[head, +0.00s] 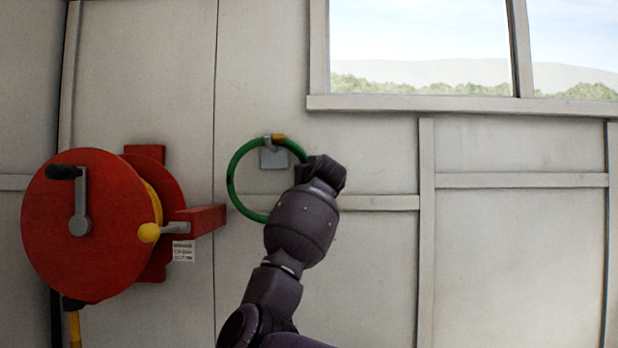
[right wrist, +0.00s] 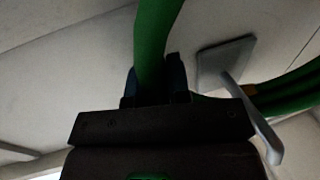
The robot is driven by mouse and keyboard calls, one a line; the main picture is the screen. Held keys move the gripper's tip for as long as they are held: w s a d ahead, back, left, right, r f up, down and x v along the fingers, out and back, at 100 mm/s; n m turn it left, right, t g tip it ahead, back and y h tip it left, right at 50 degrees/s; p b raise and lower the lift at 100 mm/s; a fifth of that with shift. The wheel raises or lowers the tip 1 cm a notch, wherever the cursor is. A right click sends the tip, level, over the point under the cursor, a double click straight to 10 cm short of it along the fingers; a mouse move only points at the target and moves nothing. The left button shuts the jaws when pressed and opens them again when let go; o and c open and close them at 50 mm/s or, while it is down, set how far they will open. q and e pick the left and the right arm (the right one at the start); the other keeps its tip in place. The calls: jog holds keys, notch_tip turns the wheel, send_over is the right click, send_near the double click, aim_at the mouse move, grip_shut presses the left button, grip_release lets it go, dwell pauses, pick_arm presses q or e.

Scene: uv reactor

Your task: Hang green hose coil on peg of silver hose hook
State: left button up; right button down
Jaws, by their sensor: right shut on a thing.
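The green hose coil (head: 233,170) is an upright ring near the wall, with an orange band at its top. The silver hose hook (head: 274,159) is a wall plate with a peg; it shows inside the ring, just under the top. The coil's top crosses at the peg, but I cannot tell whether the peg bears it. My right gripper (head: 306,168) is at the ring's right side, shut on the hose. In the right wrist view, the hose (right wrist: 154,40) runs between the fingers, and the hook's plate and peg (right wrist: 250,115) are close by on the right. My left gripper is out of view.
A window (head: 420,50) is at the upper right. The panelled wall right of my arm is clear.

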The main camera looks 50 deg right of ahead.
jog(key=shift+r, duration=0.1)
jog(key=c, duration=1)
grip_release()
jog(key=shift+s, duration=0.1)
jog(key=v, duration=1.2)
